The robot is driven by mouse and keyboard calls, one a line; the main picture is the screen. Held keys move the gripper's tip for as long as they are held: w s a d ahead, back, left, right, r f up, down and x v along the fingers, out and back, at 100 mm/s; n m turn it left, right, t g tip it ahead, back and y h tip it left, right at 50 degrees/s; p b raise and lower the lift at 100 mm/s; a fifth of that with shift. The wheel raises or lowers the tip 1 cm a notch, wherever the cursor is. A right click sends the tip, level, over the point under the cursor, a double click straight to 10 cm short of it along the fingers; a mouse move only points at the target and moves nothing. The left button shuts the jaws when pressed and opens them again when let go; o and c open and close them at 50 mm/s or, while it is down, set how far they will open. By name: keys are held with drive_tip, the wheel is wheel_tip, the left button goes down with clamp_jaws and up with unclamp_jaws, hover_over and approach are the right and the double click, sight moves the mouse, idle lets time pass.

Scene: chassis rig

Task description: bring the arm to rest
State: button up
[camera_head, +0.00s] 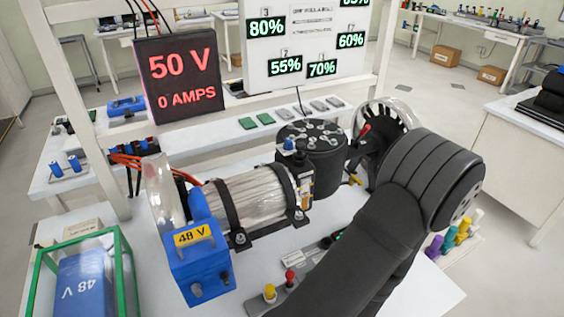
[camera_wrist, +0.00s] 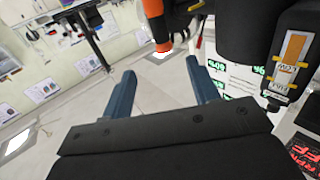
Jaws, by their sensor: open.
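My gripper (camera_wrist: 163,82) shows in the wrist view as two blue-grey fingers set wide apart. Nothing is held between them; the pale floor shows through the gap. In the head view my black arm rises from the bottom and bends at the right. My fingers cannot be made out clearly there. The rig's clear cylinder (camera_head: 255,198) lies on the white table, with a blue 48 V block (camera_head: 197,262) at its near left end. A black round canister (camera_head: 312,160) with a studded top stands behind the cylinder.
A green-framed clear case (camera_head: 84,270) holds another blue 48 V block at the left. A red-lettered display (camera_head: 178,75) reads 50 V, 0 AMPS. A white panel (camera_head: 305,80) shows percentages. Coloured pegs (camera_head: 455,235) stand right of my arm. In the wrist view, an orange-tipped dark part (camera_wrist: 162,47) is near my fingers.

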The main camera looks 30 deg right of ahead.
drive_tip(key=x, duration=1.7)
drive_tip(key=shift+w+d+f, duration=0.1)
drive_tip(key=shift+w+d, duration=0.05)
